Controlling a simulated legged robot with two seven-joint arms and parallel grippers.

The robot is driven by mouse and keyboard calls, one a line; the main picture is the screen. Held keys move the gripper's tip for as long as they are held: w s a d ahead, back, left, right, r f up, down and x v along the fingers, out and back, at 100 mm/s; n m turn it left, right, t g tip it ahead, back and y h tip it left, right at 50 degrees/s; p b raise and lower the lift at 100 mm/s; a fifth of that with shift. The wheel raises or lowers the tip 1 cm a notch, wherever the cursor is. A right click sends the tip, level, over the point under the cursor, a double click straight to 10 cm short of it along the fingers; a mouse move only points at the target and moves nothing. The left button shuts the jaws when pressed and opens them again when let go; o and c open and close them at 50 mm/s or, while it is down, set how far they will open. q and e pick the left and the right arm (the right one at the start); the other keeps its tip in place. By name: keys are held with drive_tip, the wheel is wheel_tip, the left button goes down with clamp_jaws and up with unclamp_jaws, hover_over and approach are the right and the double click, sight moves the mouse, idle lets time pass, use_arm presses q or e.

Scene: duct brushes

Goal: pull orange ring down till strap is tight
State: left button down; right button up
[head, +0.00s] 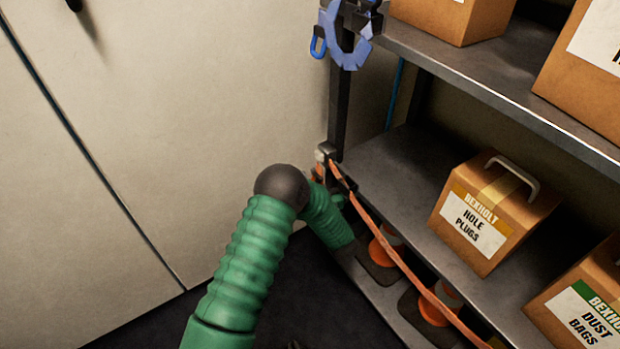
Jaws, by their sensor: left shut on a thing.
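My left arm comes up from the bottom and bends at a dark elbow. My left gripper (320,176) is by the dark rack post, just behind that elbow, and mostly hidden. It is shut on the orange ring, of which only a small orange patch (317,172) shows. An orange strap (398,260) runs from a buckle (326,151) on the post down to the lower right, along the front of the lower shelf. I cannot tell how tight it is. My right gripper is not in view.
A "Hole Plugs" box (493,212) and a "Dust Bags" box (588,305) stand on the lower shelf (385,165). Orange cones (386,246) stand beneath it. A blue hook-like piece (346,38) hangs on the post above. A pale wall (190,120) is at left.

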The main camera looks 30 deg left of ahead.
use_arm(q)
drive_tip(key=shift+s+a+f, duration=0.15)
drive_tip(key=shift+s+a, duration=0.15)
drive_tip(key=shift+s, duration=0.05)
wheel_tip(320, 180, down, 10)
drive_tip(key=b, duration=0.2)
drive_tip(key=shift+b, duration=0.35)
drive_tip(key=shift+f, duration=0.15)
drive_tip(key=c, duration=1.8)
unclamp_jaws()
drive_tip(key=o, duration=0.3)
drive_tip(key=shift+s, duration=0.1)
drive_tip(key=shift+o, duration=0.2)
drive_tip(key=shift+w+d+r, duration=0.1)
drive_tip(key=shift+w+r, duration=0.1)
